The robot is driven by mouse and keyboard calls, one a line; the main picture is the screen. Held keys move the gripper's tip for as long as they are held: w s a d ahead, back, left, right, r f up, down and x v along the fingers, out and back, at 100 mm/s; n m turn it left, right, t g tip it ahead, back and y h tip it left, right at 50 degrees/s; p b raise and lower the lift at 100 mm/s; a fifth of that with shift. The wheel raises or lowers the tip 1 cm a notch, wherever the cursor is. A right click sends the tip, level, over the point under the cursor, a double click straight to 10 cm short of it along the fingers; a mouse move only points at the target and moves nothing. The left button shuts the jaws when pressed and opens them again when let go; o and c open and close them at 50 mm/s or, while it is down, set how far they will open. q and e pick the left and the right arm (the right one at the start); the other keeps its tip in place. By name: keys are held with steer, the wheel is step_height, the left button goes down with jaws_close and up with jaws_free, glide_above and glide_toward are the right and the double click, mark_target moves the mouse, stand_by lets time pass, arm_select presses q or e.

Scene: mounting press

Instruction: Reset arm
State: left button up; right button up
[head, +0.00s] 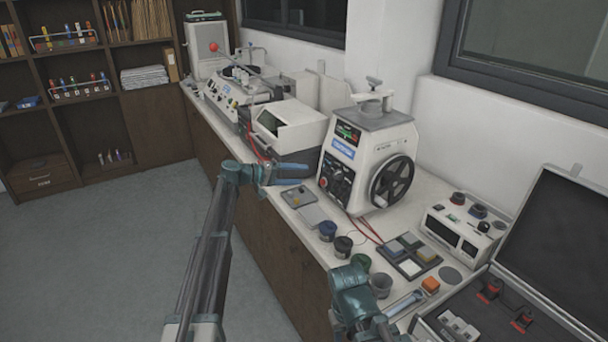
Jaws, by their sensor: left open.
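My left arm rises from the bottom left, and my left gripper (290,172) is open at its end, pointing right. It is over the bench's front edge, just left of the white mounting press (345,160) with its black handwheel (392,184). No object shows between its fingers. Teal joints of my right arm show at the bottom centre, in front of the bench. I cannot make out the fingers of my right gripper.
The long bench (430,185) holds a sample tray (408,255), small dark jars (328,230), a control box (462,232) and an open black case (540,250). More instruments (288,130) stand farther back. The floor (100,250) at left is clear.

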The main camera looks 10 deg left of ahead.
arm_select(q)
steer(key=s+d+f+m+g+y, duration=0.25)
steer(key=s+d+f, duration=0.35)
steer(key=s, duration=0.6)
steer(key=s+d+f+m+g+y, duration=0.1)
steer(key=s+d+f+g+y, duration=0.35)
steer(key=s, duration=0.75)
steer(key=s+a+f+y, duration=0.1)
steer(key=s+y, duration=0.1)
steer(key=s, duration=0.5)
steer(key=s+a+f+m+y+p, duration=0.1)
steer(key=s+a+f+y, duration=0.1)
steer(key=s, duration=0.6)
steer(key=s+a+f+m+y, duration=0.1)
steer(key=s+f+y, duration=0.1)
steer(key=s+y, duration=0.2)
steer(key=s, duration=0.3)
steer(key=shift+s+a, duration=0.2)
steer(key=shift+a, duration=0.05)
steer(key=shift+c, duration=0.2)
